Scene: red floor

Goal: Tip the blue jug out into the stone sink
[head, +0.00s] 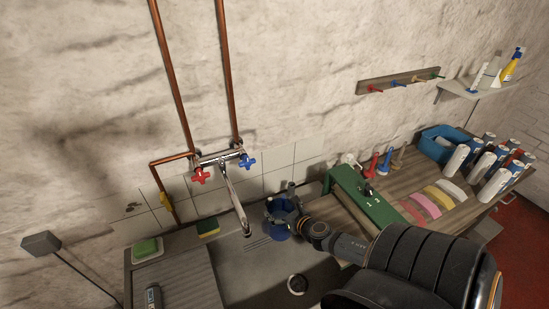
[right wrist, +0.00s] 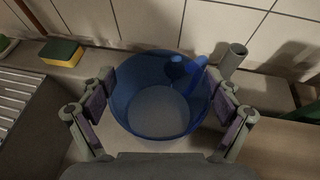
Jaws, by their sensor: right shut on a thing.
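The blue jug (head: 278,226) is at the back right of the stone sink (head: 265,283), right of the tap spout. In the right wrist view the jug (right wrist: 160,131) is seen from above, mouth up, with a pale grey inside. A darker blue part shows at its far right rim; I cannot tell what it is. My right gripper (right wrist: 160,108) is shut on the jug, with a purple-padded finger on each side. In the head view my right arm partly covers the jug. I cannot tell whether the jug's base touches anything. My left gripper is out of view.
The mixer tap (head: 233,200) reaches over the sink left of the jug. A sponge (head: 208,228) and green soap (head: 146,247) lie at the back left. A grey tube (right wrist: 232,60) stands close behind the jug. A green clamp-like block (head: 365,200) is right.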

